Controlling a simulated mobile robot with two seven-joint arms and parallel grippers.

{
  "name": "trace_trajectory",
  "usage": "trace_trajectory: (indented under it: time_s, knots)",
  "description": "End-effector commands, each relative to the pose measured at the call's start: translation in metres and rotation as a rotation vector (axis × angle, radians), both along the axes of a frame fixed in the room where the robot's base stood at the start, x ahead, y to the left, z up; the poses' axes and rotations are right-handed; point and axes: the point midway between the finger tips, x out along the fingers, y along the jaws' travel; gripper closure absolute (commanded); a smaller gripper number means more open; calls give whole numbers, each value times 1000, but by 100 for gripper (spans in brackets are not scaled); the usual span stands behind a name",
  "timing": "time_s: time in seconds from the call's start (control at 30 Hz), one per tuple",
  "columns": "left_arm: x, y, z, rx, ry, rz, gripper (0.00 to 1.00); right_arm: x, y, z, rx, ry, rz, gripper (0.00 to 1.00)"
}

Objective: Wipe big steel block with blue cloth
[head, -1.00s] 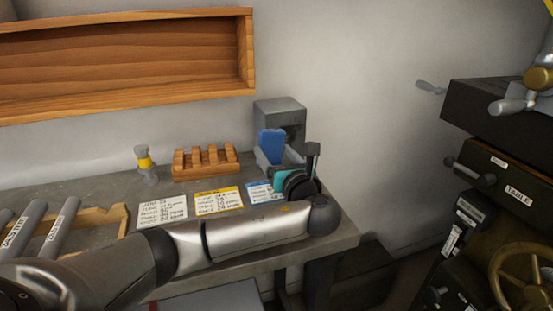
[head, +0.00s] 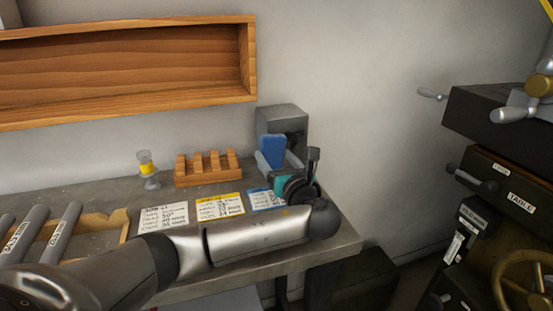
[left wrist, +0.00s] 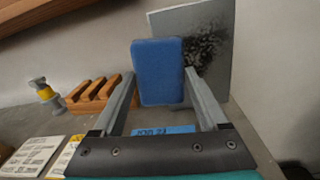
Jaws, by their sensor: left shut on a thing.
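The big steel block (head: 283,119) stands upright at the back right of the bench, against the wall. In the left wrist view its front face (left wrist: 210,45) carries a dark speckled smudge, partly hidden behind the cloth and a finger. My left gripper (head: 272,158) is shut on the blue cloth (head: 272,148), a folded upright pad. The cloth (left wrist: 158,72) sits between the two fingertips in the left wrist view, in front of the block's left part. I cannot tell whether it touches the block. My right gripper is not in view.
A wooden slotted rack (head: 207,170) and a small grey and yellow item (head: 148,168) stand left of the block. Several cards, including a yellow-topped one (head: 220,206), lie in front. A wooden shelf (head: 130,70) hangs above. A dark machine (head: 500,180) stands at right.

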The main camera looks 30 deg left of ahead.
Motion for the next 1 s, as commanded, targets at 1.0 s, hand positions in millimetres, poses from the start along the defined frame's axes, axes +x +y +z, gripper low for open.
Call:
trace_trajectory:
  time_s: [1.0]
  knots:
    - [27, -8, 1, -2, -1, -1, 68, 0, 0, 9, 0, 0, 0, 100]
